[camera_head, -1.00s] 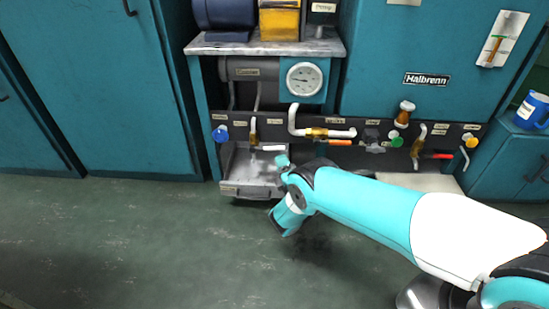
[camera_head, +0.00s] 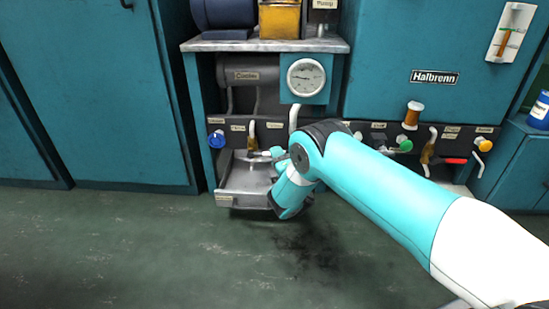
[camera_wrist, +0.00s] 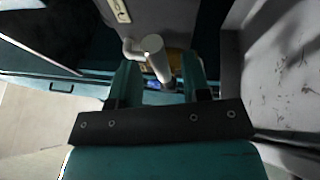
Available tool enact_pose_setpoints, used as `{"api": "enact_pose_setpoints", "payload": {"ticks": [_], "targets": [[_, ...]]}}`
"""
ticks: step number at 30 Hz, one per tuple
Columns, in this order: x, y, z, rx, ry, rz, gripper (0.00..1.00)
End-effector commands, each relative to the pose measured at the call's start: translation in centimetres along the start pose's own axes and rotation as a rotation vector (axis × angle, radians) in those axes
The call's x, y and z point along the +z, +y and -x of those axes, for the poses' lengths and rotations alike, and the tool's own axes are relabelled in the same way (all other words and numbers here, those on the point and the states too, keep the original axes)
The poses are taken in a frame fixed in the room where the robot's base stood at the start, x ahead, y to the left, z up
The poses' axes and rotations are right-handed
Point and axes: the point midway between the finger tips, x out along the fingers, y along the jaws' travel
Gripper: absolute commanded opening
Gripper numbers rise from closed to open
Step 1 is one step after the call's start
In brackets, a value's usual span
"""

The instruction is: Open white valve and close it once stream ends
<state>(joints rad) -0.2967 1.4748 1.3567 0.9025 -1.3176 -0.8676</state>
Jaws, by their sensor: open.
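The white valve handle (camera_head: 261,154) is on the brass tap (camera_head: 251,142) above the metal drip tray (camera_head: 245,178). My gripper (camera_head: 277,152) is at the right end of this handle in the head view. In the wrist view, my gripper (camera_wrist: 158,78) is open, with its two fingers on either side of a white rod-like handle (camera_wrist: 156,58). I cannot tell whether the fingers touch it. Any stream from the tap is too small to make out.
A blue knob (camera_head: 217,139) is left of the tap. A pressure gauge (camera_head: 306,77) is above. Green (camera_head: 405,146) and yellow (camera_head: 484,144) knobs and a red handle (camera_head: 454,161) are to the right. My arm hides the panel's middle.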

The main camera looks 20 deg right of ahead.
Motion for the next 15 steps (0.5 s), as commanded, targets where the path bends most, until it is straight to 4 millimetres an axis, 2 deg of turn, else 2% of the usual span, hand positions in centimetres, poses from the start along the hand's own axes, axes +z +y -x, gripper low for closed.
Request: {"api": "enact_pose_setpoints", "payload": {"ticks": [7, 15], "targets": [[0.1, -0.2, -1.7, -0.001, -0.003, -0.001, 0.43], [0.0, 0.0, -2.4, 0.0, 0.002, 0.001, 0.43]]}}
